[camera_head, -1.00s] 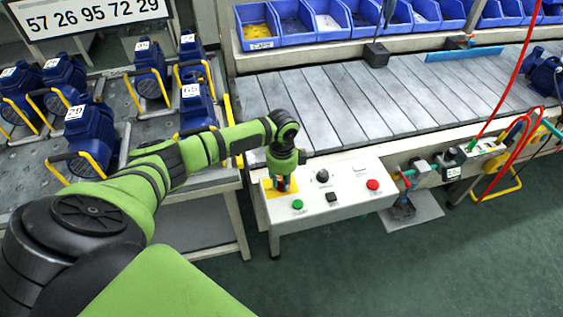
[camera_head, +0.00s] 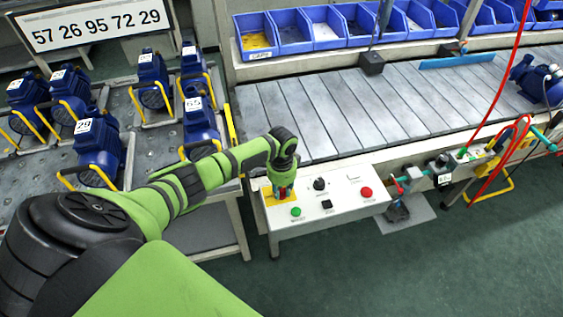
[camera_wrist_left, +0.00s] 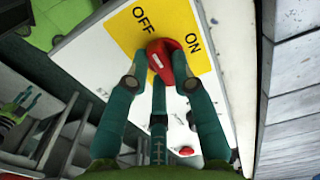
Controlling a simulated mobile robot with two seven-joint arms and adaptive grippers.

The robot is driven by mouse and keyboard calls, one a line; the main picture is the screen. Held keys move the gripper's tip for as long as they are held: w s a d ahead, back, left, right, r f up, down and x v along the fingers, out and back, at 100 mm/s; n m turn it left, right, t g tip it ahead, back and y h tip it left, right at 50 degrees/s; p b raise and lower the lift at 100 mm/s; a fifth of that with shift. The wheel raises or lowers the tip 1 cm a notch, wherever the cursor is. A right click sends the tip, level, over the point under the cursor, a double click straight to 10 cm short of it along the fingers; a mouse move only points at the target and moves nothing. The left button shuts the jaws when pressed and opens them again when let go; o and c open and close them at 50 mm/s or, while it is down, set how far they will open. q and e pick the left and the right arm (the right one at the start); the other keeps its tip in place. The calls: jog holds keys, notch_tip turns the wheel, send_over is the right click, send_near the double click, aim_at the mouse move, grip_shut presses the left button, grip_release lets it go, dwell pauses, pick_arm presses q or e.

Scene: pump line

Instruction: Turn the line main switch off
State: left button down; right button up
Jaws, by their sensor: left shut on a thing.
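The line main switch is a red handle (camera_wrist_left: 172,62) on a yellow plate (camera_wrist_left: 205,82) marked OFF and ON in the left wrist view. The plate also shows in the head view (camera_head: 268,198), at the left end of the white control panel (camera_head: 332,222). My left gripper (camera_wrist_left: 166,70) is shut on the red handle, one finger on each side. In the head view my left gripper (camera_head: 283,191) points down onto the switch and hides most of it. The handle's end lies near the gap between the two words; its exact setting is hard to tell. My right gripper is not in view.
The panel also has a black knob (camera_head: 320,184), a green button (camera_head: 296,212), a black button (camera_head: 327,204) and a red button (camera_head: 366,192). Blue pumps (camera_head: 98,147) stand on the left table.

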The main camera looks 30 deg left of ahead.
aim_at(282, 191)
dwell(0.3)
pick_arm(q)
jog(key=c, duration=1)
grip_release()
jog(key=shift+c, duration=0.2)
notch_tip(282, 191, up, 12)
